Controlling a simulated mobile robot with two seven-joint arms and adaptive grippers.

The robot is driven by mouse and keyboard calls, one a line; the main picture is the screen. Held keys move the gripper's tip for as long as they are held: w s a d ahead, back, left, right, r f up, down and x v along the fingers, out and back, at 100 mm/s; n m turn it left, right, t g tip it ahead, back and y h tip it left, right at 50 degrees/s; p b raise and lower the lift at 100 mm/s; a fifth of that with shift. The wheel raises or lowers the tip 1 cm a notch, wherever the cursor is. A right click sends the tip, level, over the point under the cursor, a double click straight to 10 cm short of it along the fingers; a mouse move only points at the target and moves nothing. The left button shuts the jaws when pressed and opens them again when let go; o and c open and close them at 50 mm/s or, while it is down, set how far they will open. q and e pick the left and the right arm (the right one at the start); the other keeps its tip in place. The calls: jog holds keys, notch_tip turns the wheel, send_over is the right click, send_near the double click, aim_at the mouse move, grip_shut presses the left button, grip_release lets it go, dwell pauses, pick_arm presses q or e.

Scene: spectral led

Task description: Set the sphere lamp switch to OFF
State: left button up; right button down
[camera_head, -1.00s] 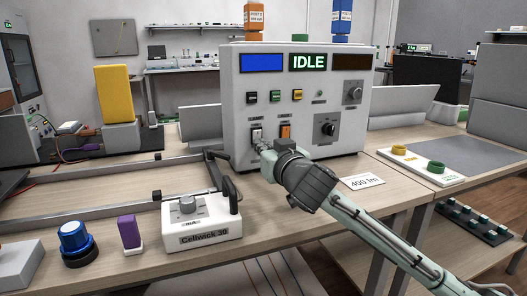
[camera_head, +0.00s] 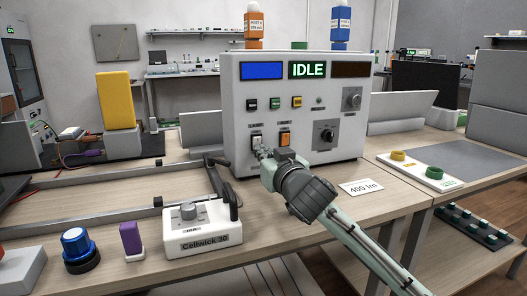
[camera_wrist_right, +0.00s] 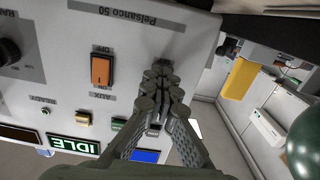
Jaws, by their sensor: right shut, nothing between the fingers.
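The sphere lamp switch (camera_head: 256,141) is the left rocker low on the front of the grey instrument box (camera_head: 305,170). Its lower part is hidden by my right gripper (camera_head: 262,153), so I cannot tell its position. An orange rocker switch (camera_head: 285,140) sits to its right and also shows in the right wrist view (camera_wrist_right: 102,70). My right gripper is shut and empty, its fingertips (camera_wrist_right: 158,75) at the panel over the sphere lamp switch, which they hide in the wrist view. Contact cannot be told. My left gripper is not in view.
The box screen reads IDLE (camera_head: 307,69). Small buttons (camera_head: 274,103) and two knobs (camera_head: 325,134) share its front. A card (camera_head: 361,187) lies right of my arm.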

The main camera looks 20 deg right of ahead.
jog(key=shift+s+a+f, duration=0.1)
jog(key=shift+s+f, duration=0.1)
jog(key=shift+f, duration=0.4)
jog(key=s, duration=0.6)
jog(key=shift+s+r, duration=0.15)
jog(key=shift+r, duration=0.15)
jog(key=shift+s+d+r, duration=0.15)
jog(key=shift+s+d, duration=0.1)
jog(key=shift+s, duration=0.3)
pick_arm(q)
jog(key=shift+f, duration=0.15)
pick_arm(e)
jog(key=shift+s+r, duration=0.1)
jog(key=shift+r, duration=0.05)
jog(key=shift+r, duration=0.1)
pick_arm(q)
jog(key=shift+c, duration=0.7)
